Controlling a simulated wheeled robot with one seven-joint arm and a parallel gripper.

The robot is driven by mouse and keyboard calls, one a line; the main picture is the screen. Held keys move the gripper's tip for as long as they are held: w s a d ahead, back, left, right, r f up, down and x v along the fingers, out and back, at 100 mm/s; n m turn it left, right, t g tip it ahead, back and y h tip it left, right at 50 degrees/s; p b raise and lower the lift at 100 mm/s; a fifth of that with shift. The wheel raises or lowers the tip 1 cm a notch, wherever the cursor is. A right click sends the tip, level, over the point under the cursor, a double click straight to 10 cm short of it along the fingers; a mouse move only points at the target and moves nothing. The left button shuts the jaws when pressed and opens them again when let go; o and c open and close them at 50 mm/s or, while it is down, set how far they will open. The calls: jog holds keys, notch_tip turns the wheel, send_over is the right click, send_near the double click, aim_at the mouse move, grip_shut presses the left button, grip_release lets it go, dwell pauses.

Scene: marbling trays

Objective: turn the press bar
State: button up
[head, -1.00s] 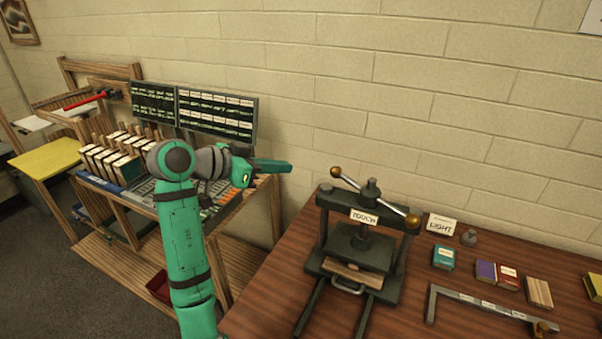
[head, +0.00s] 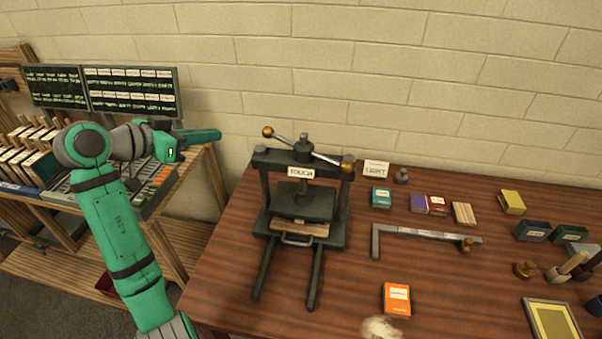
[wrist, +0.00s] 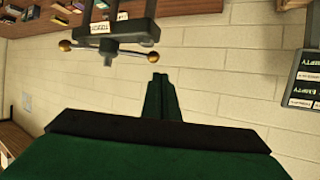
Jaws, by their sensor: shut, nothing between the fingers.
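The press (head: 297,205) stands on the brown table, a dark frame with a "TOUCH" label on its crosspiece. Its press bar (head: 322,154) is a silver rod with a brass ball at each end, slanting across the top of the screw. My gripper (head: 218,135) is left of the press, apart from it, pointing right; its fingers are together and empty. In the wrist view, my gripper (wrist: 160,76) points toward the wall, and the press bar (wrist: 108,48) shows upside down at the upper left, clear of the fingertips.
A "LIGHT" card (head: 376,169), small boxes and a metal corner bar (head: 425,235) lie right of the press. An orange box (head: 397,299) is near the front. A rack of wooden-handled blocks (head: 22,155) and dark boards (head: 130,91) stand left.

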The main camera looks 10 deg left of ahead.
jog(key=o, duration=0.5)
jog(key=shift+f, duration=0.1)
jog(key=o, duration=0.9)
jog(key=shift+n+t+h, duration=0.4)
jog(key=shift+t+h, duration=0.1)
jog(key=shift+h, duration=0.4)
jog(key=shift+w+d+f, duration=1.15)
jog(key=shift+w, duration=0.05)
jog(key=shift+c, duration=0.2)
jog(key=n+t+h, duration=0.2)
jog(key=n, duration=0.1)
send_near(266, 135)
jog(key=x, duration=1.1)
jog(key=shift+w+r, duration=0.1)
jog(key=shift+w, duration=0.15)
jog(key=shift+d, duration=0.1)
grip_shut()
